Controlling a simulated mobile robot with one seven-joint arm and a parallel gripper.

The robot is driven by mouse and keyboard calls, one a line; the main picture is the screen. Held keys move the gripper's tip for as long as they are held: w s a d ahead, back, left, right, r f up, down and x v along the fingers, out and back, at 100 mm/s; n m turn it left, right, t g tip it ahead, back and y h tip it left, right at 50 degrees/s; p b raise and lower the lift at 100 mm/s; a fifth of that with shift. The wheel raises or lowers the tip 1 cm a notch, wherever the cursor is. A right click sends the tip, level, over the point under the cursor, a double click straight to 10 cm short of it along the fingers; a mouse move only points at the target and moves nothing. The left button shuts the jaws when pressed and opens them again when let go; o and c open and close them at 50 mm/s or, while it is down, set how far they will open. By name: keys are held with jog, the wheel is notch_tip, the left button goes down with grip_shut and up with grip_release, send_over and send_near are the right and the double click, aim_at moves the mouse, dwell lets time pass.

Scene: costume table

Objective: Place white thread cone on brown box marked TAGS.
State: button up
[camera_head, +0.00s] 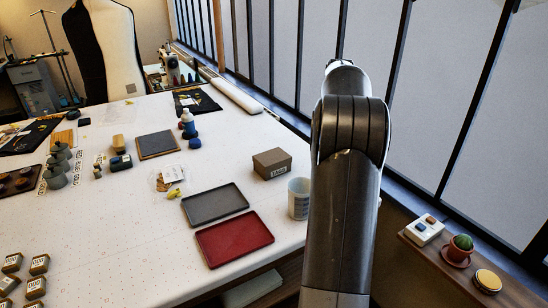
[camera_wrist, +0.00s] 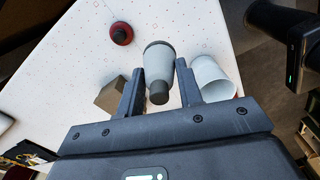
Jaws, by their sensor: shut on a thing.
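The brown box (camera_head: 266,161) stands closed on the white table, with a white label on its front reading TAGS. In the wrist view the box (camera_wrist: 108,97) is partly hidden, left of my gripper's left finger. My gripper (camera_wrist: 160,70) is shut on the white thread cone (camera_wrist: 158,56), which looks pale grey with a dark end towards the camera. The cone lies between the two fingers, with the table behind it. The gap between cone and table cannot be told. In the head view my arm hides the gripper and the cone.
A white cup (camera_head: 299,203) stands right of the box, near the table edge; in the wrist view the cup (camera_wrist: 213,79) is just right of the right finger. A dark red round object (camera_wrist: 121,33) sits farther off.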

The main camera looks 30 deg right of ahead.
jog(key=w+a+r+n, duration=0.3)
jog(key=w+a+n, duration=0.3)
jog(key=w+a, duration=0.1)
send_near(269, 163)
jog(key=shift+s+d, duration=0.15)
jog(key=shift+s, duration=0.05)
jog(key=shift+w+f, duration=0.2)
jog(key=shift+f, duration=1.95)
jog(key=o, duration=1)
jog(key=shift+f, duration=0.1)
jog(key=shift+c, duration=0.2)
